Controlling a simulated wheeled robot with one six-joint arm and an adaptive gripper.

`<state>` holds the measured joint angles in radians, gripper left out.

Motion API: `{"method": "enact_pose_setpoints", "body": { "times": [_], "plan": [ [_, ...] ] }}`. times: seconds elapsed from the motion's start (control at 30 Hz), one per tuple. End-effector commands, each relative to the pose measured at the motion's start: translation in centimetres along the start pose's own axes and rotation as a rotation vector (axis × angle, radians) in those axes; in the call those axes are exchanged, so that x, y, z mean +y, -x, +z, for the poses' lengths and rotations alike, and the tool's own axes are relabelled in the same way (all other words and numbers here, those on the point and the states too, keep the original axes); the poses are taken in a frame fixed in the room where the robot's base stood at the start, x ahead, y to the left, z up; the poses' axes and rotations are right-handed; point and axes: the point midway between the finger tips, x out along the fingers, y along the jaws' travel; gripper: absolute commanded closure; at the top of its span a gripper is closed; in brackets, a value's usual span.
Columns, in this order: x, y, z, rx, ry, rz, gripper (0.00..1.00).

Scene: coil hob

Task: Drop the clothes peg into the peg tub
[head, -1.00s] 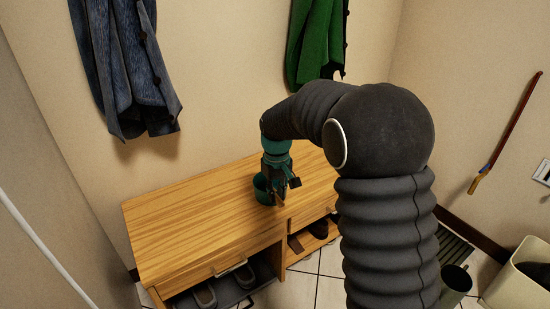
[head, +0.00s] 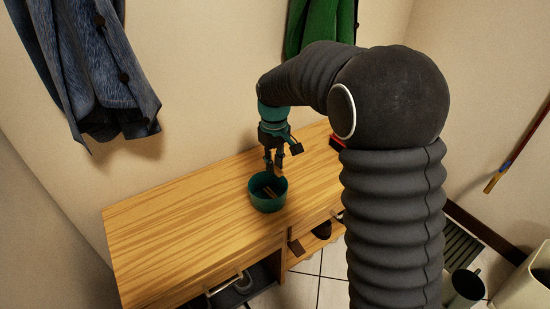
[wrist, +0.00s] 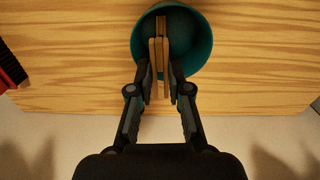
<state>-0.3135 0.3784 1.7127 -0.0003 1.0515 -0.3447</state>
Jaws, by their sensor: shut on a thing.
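The teal peg tub (head: 268,206) stands upright on the wooden bench top, and its open mouth also shows in the wrist view (wrist: 200,50). My gripper (head: 274,170) points down just above the tub. In the wrist view my gripper (wrist: 160,75) is shut on the wooden clothes peg (wrist: 154,75), whose two legs lie between the fingertips. The peg's far end overlaps the tub's mouth in that view. A brown strip shows inside the tub in the head view; I cannot tell whether it is the held peg or another piece.
The bench top (head: 170,235) is clear to the left of the tub. A red-and-black object (wrist: 10,68) lies at the left in the wrist view. A blue coat (head: 85,70) and a green coat (head: 315,25) hang on the wall. An open drawer or shelf is below the bench.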

Motion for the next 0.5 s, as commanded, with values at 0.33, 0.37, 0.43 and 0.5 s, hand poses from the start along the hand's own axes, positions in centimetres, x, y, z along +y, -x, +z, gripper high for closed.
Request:
{"method": "enact_pose_setpoints", "body": {
  "times": [0.33, 0.37, 0.43, 0.5],
  "plan": [
    [0.0, -4.0, 0.0, 0.000, 0.000, 0.000, 0.96],
    [0.0, -4.3, 0.0, 0.000, -0.001, 0.000, 0.96],
    [0.1, -4.8, 0.0, 0.000, -0.001, 0.000, 0.96],
    [0.1, -5.2, 0.0, 0.000, -0.002, 0.000, 0.96]
  ]
}}
